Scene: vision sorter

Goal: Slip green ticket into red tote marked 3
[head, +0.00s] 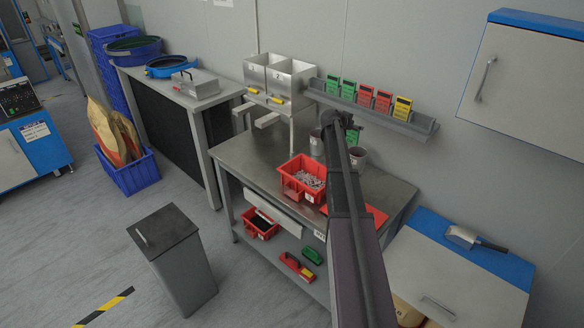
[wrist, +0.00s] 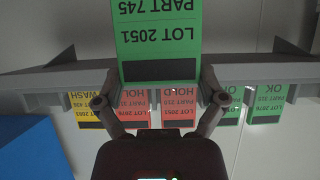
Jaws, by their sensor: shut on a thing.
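My gripper (wrist: 160,98) is shut on a green ticket (wrist: 156,30), which reads LOT 2051 PART 745 upside down in the wrist view. A red tote (head: 290,184) full of small metal parts stands on the steel table. Another red tote (head: 248,228) with dark contents sits on the shelf below. Both have small white labels, too small to read. A red thing (head: 376,216) on the table is partly hidden by my arm.
The wall rack (head: 424,127) holds two green tickets (head: 348,90), two red tickets (head: 382,102) and a yellow ticket (head: 402,107). Grey cups (head: 357,157) stand behind my arm. Metal bins (head: 270,76) stand at the back left. The table's left part is clear.

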